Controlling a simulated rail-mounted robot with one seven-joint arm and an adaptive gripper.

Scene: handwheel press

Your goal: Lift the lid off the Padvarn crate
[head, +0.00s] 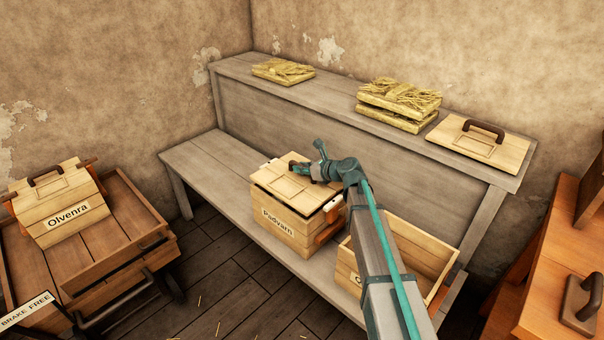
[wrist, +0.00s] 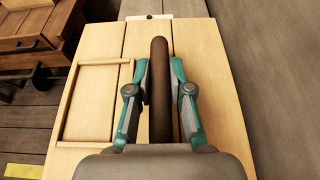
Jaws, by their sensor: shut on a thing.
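The Padvarn crate (head: 282,232) is a pale wooden box with a name label on its front, standing on the lower bench. Its planked lid (head: 277,184) is over the crate's top, with a dark gap showing between lid and crate along the front. My gripper (head: 305,171) is at the lid's handle, above the lid. In the wrist view, the fingers of my gripper (wrist: 160,95) are on either side of the dark brown handle (wrist: 160,55), shut on it. The lid (wrist: 215,60) fills most of that view. The crate's right end is partly behind my arm.
An open crate (head: 430,250) stands close right, partly behind my arm. The upper shelf (head: 335,92) holds straw bundles (head: 398,98) and a loose lid (head: 484,147). The Olvenra crate (head: 62,212) sits on a cart (head: 135,200) at left. Bare bench (head: 205,160) lies left of Padvarn.

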